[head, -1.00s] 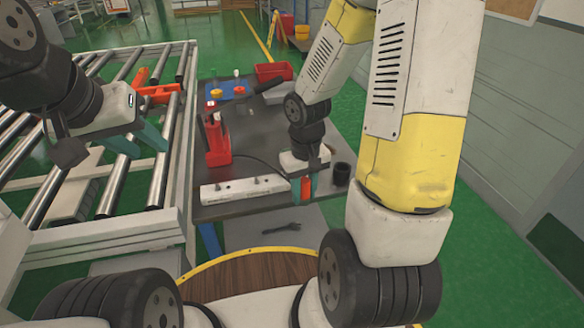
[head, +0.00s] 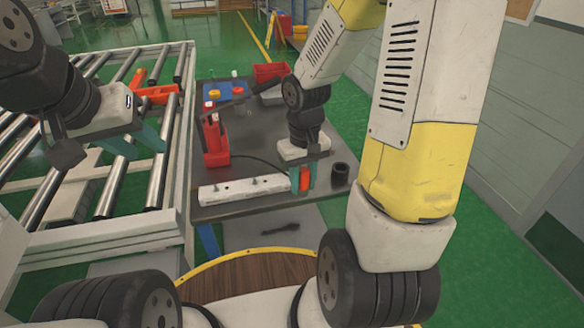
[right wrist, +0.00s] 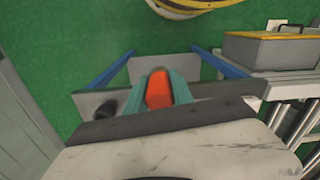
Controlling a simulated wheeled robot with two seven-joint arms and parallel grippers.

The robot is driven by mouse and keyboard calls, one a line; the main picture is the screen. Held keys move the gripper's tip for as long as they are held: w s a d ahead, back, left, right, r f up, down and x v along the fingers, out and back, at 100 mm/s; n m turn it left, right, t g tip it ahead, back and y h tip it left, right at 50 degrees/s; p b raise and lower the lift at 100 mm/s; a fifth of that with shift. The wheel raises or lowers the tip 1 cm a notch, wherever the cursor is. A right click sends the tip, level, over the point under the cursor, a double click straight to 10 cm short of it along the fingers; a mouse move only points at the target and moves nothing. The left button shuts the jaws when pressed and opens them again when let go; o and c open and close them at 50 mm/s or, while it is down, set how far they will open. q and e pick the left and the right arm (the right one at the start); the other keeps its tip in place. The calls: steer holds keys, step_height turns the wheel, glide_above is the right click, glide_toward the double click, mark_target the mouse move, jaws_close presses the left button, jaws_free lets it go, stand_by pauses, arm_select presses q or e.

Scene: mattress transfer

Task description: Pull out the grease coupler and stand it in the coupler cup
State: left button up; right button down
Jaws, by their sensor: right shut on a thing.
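The orange grease coupler (head: 304,181) stands between the teal fingers of my right gripper (head: 306,180), which is shut on it. It also shows orange between the fingers in the right wrist view (right wrist: 158,90). The black coupler cup (head: 340,172) stands near the table's right edge, just right of my right gripper and apart from it. The cup also shows in the right wrist view (right wrist: 107,104), left of the fingers. My left gripper (head: 130,160) is open and empty over the roller conveyor, its fingers wide apart.
A white block with small fittings (head: 240,190) lies at the table's front edge, left of my right gripper. A red grease pump (head: 215,145) with a black hose stands behind it. A red bin (head: 270,72) and a blue tray (head: 228,91) are at the back.

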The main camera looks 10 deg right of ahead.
mark_target(303, 169)
steer(key=shift+r, duration=2.05)
